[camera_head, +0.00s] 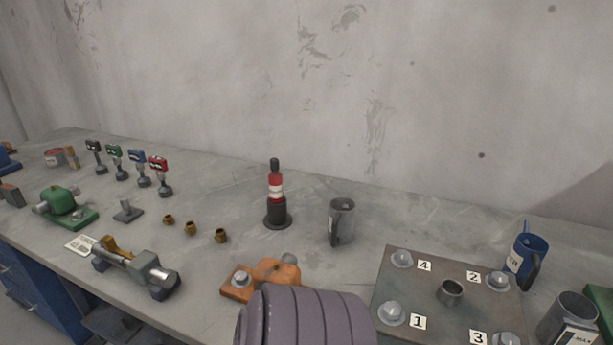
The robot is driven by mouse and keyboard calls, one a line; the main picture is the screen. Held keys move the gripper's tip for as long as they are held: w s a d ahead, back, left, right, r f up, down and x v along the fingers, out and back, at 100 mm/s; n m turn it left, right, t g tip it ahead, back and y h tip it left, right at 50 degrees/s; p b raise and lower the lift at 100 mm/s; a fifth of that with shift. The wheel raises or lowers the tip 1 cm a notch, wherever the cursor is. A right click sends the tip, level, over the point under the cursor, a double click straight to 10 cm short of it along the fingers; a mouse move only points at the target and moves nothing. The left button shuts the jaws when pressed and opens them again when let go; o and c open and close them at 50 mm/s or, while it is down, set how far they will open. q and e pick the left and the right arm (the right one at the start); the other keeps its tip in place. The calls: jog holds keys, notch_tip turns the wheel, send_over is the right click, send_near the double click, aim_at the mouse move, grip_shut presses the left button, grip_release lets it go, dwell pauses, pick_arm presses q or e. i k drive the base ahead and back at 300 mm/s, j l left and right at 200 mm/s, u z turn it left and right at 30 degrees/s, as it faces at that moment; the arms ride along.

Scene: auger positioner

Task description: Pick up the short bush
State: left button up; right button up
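Several small brass bushes stand in a row on the grey workbench, left of centre in the head view. They are a left one (168,220), a middle one (191,228) and a right one (221,235). They stand apart from one another and look alike in colour. At this size I cannot tell surely which is the short bush. Neither of my grippers shows in the view, and nothing touches the bushes.
A black-and-red bottle (276,195) and a grey mug (342,221) stand right of the bushes. A clamp-like device (136,267) lies in front, left. An orange unit (276,273) and a numbered plate (388,275) are at right. Bench around the bushes is clear.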

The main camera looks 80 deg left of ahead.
aim_at(169, 220)
jog(key=u, duration=3.65)
jog(key=z, duration=3.55)
jog(key=u, duration=3.2)
